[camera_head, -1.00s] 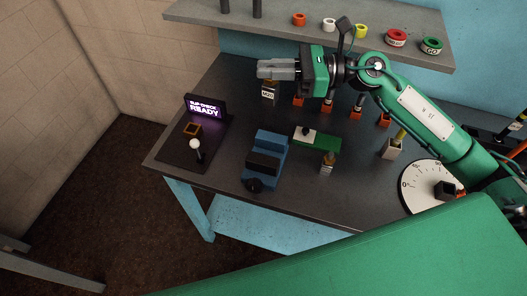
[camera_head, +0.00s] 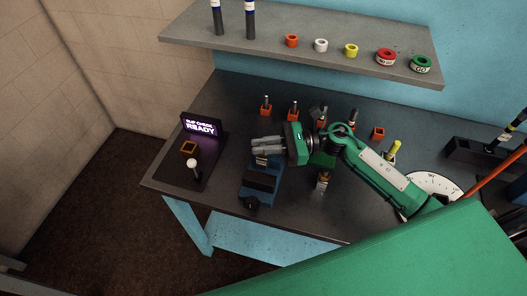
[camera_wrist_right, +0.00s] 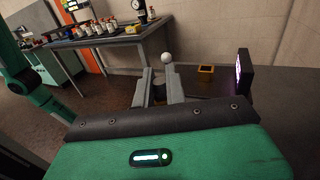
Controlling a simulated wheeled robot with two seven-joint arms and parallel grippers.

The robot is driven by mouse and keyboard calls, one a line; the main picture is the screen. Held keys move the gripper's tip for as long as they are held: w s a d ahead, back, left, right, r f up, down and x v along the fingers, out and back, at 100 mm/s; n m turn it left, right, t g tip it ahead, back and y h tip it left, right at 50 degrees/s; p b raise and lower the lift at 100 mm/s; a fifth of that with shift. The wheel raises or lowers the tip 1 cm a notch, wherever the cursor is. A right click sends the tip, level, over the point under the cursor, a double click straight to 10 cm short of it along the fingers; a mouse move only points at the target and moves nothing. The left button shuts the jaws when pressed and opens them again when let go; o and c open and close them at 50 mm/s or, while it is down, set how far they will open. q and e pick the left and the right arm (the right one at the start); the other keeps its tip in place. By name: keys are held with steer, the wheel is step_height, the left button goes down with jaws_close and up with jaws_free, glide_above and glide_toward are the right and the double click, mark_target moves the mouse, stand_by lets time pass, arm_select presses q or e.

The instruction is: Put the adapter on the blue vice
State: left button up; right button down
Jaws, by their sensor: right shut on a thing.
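The blue vice (camera_head: 258,192) stands on the dark bench, with a dark block across its top and a dark knob at its front. My right gripper (camera_head: 256,146) is above the back of the vice, its grey fingers pointing left. It is shut on a small grey piece, likely the adapter (camera_head: 262,161), which hangs below the fingers and is mostly hidden. I cannot tell whether the piece touches the vice. My left gripper is not in view.
A lit READY screen (camera_head: 201,126) and white-knobbed lever (camera_head: 193,166) stand left of the vice. Several orange holders (camera_head: 293,114) line the bench behind. A round dial (camera_head: 432,184) is at right. A shelf (camera_head: 290,62) with coloured rings (camera_head: 386,57) hangs above.

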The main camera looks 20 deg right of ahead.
mark_target(264, 157)
step_height(264, 157, down, 4)
steer(key=shift+r+p, duration=0.1)
steer(key=shift+p, duration=0.4)
steer(key=shift+f, duration=0.2)
steer(key=shift+f+b, duration=0.15)
steer(key=shift+b, duration=0.15)
steer(key=c, duration=1.4)
jaws_free()
steer(key=shift+c, duration=0.2)
